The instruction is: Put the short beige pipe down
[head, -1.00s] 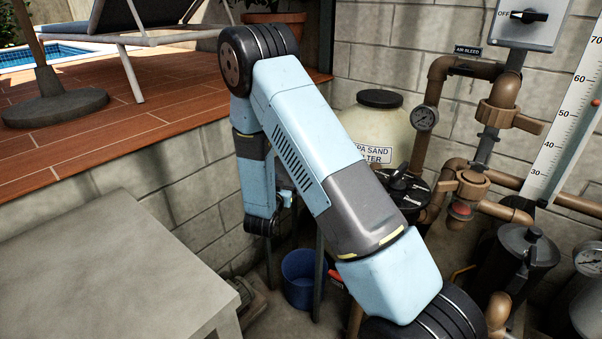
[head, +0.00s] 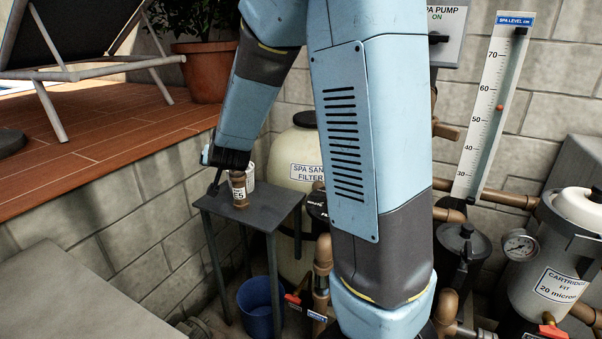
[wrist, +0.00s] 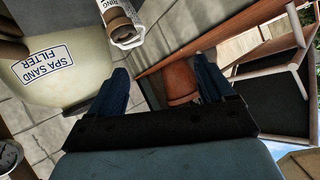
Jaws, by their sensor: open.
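A short brownish-beige pipe piece (head: 239,188) with a white label stands upright on the small dark table (head: 270,215). It also shows at the top edge of the wrist view (wrist: 117,15), partly cut off, beyond my fingertips. My gripper (head: 222,170) is just above and beside the piece at the table's left part. In the wrist view my gripper (wrist: 164,80) has its two blue-black fingers wide apart with nothing between them. Whether a finger touches the piece cannot be told. A white part behind the piece is partly hidden.
The spa sand filter (head: 295,165) stands close behind the table. A blue bucket (head: 258,308) is below it. Brown pipes and a cartridge filter (head: 550,260) fill the right side. A pale block top (head: 85,305) is free at the left front.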

